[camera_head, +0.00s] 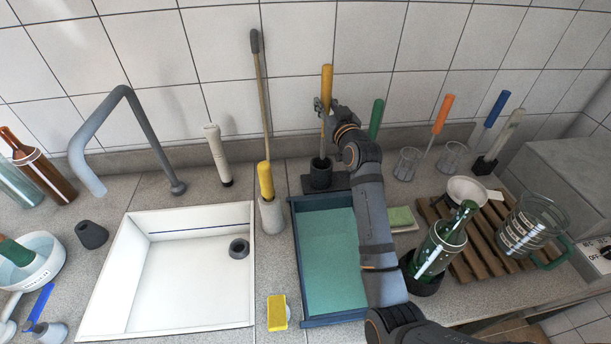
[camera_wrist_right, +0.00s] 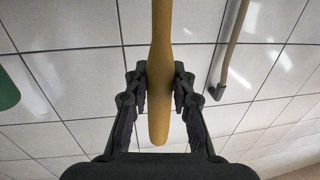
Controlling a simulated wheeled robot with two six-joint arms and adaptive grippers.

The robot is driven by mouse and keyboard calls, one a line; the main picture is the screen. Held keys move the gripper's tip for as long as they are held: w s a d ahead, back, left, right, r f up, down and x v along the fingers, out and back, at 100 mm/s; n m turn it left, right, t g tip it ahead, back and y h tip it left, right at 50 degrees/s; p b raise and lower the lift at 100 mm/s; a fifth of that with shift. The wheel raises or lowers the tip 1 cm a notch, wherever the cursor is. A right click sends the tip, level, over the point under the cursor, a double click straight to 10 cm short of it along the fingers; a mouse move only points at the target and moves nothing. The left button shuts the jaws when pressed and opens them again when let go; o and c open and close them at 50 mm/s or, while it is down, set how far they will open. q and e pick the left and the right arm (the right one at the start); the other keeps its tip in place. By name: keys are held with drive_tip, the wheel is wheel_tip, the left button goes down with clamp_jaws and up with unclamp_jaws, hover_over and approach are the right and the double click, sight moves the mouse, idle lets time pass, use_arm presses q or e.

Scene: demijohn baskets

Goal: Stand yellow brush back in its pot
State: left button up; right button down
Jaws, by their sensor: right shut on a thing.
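My right gripper (camera_head: 322,106) is shut on the yellow brush (camera_head: 327,80) by its handle, behind the blue tray near the tiled wall. The brush stands about upright, handle up. Its lower end meets the mouth of a dark pot (camera_head: 321,175); how deep it reaches inside cannot be told. In the right wrist view the yellow handle (camera_wrist_right: 160,45) lies between both fingers of the gripper (camera_wrist_right: 160,78). A second yellow handle (camera_head: 265,180) stands in a pale grey pot (camera_head: 271,217) to the left. My left gripper is not in view.
A blue-rimmed tray (camera_head: 325,260) lies in front of the dark pot. A green-handled brush (camera_head: 376,118) stands close right of my gripper. A tall thin stick (camera_head: 261,90) leans left of it. A white sink (camera_head: 185,275) and wooden rack (camera_head: 478,245) flank the tray.

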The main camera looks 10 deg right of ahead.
sight(323, 137)
drive_tip(key=shift+a, duration=0.1)
drive_tip(key=shift+s, duration=0.15)
wheel_tip(323, 137, down, 6)
drive_tip(key=shift+s+r+p, duration=0.1)
drive_tip(key=shift+p, duration=0.3)
drive_tip(key=shift+f, duration=0.45)
wheel_tip(323, 137, down, 3)
drive_tip(key=shift+r, duration=0.2)
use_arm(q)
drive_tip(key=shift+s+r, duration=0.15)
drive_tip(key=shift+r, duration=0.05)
use_arm(e)
drive_tip(key=shift+f, duration=0.2)
drive_tip(key=shift+f+b, duration=0.2)
drive_tip(key=shift+b, duration=0.25)
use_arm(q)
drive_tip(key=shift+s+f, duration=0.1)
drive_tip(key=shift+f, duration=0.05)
use_arm(e)
drive_tip(key=c, duration=1.1)
unclamp_jaws()
drive_tip(key=shift+c, duration=0.2)
